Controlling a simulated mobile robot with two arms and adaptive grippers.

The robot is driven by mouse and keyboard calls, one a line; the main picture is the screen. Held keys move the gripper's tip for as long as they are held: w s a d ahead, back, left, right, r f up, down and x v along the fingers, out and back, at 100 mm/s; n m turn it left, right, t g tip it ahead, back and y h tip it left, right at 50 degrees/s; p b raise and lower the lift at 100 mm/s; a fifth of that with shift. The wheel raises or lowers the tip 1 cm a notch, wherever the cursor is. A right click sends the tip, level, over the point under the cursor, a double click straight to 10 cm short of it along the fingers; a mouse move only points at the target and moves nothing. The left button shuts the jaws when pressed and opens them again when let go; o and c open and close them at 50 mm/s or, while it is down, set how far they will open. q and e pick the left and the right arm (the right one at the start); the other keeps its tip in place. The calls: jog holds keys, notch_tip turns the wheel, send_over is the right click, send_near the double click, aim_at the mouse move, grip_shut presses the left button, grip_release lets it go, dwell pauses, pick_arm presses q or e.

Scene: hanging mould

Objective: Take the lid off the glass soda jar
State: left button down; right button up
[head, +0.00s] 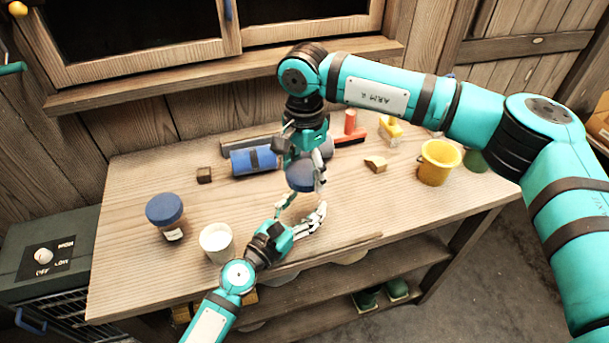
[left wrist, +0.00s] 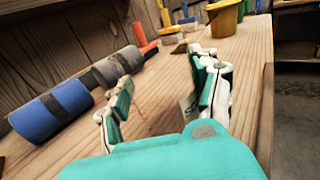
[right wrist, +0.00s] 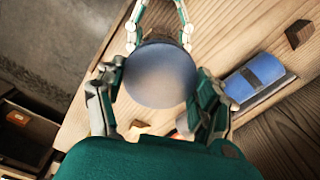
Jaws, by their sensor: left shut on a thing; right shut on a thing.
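A round blue-grey lid (head: 300,178) is in my right gripper (head: 305,170), which is shut on it from above. It fills the middle of the right wrist view (right wrist: 160,75). My left gripper (head: 303,210) is closed around the glass soda jar, just below the lid. The clear jar barely shows; a small pale label patch (left wrist: 188,105) is visible between the fingers in the left wrist view. The lid hides most of the jar from above. The left wrist view does not show the lid, and I cannot tell whether lid and jar touch.
On the wooden table (head: 130,255) stand a brown jar with blue lid (head: 166,215) and a white cup (head: 216,241) at the left. A blue roll (head: 253,161) and small wooden block (head: 204,175) lie behind. A yellow bucket (head: 438,162) stands right. The front right is clear.

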pick_arm(q)
jog(key=shift+c, duration=0.9)
grip_release()
